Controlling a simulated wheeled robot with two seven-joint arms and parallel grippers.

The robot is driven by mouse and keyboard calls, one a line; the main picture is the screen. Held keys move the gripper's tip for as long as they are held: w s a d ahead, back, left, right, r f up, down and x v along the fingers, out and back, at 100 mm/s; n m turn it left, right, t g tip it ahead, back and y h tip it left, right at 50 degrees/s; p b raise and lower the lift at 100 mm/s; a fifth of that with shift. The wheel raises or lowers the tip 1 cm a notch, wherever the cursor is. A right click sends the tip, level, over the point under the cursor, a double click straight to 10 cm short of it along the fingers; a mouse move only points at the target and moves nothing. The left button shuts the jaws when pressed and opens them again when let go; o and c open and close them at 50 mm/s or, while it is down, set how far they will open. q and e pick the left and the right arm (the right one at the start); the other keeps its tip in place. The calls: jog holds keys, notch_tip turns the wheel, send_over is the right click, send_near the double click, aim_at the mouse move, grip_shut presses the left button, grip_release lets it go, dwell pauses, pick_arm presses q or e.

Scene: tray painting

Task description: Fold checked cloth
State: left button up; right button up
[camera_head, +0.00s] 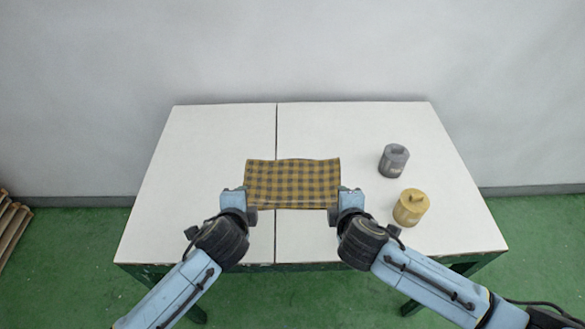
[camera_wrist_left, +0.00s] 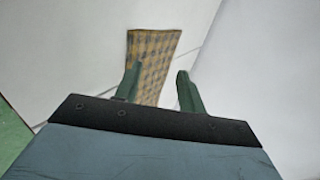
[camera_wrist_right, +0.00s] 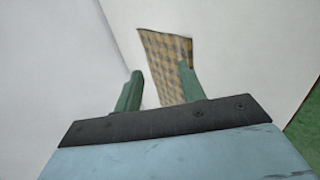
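The yellow-brown and dark checked cloth (camera_head: 292,184) is spread as a wide rectangle near the middle of the table, across its seam. My left gripper (camera_head: 245,200) is at its near left corner and my right gripper (camera_head: 338,202) at its near right corner. In the left wrist view the green fingers stand apart, with the cloth (camera_wrist_left: 152,55) beyond and partly between them. In the right wrist view the fingers are also apart, with the cloth (camera_wrist_right: 166,60) partly between them. The fingertips' contact with the cloth is unclear.
The white table (camera_head: 205,150) has a dark seam down its middle. A grey container (camera_head: 393,161) and a yellow lidded pot (camera_head: 410,207) stand right of the cloth, the pot close to my right arm. The table left of and behind the cloth is clear.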

pick_arm(q)
jog(key=s+r, duration=0.1)
jog(key=r, duration=0.1)
jog(key=s+r, duration=0.2)
jog(key=shift+s+r, duration=0.2)
jog(key=shift+s, duration=0.05)
pick_arm(e)
jog(key=s+r, duration=0.1)
jog(key=r, duration=0.1)
jog(key=s+r, duration=0.2)
jog(key=shift+s+r, duration=0.2)
jog(key=shift+s, duration=0.05)
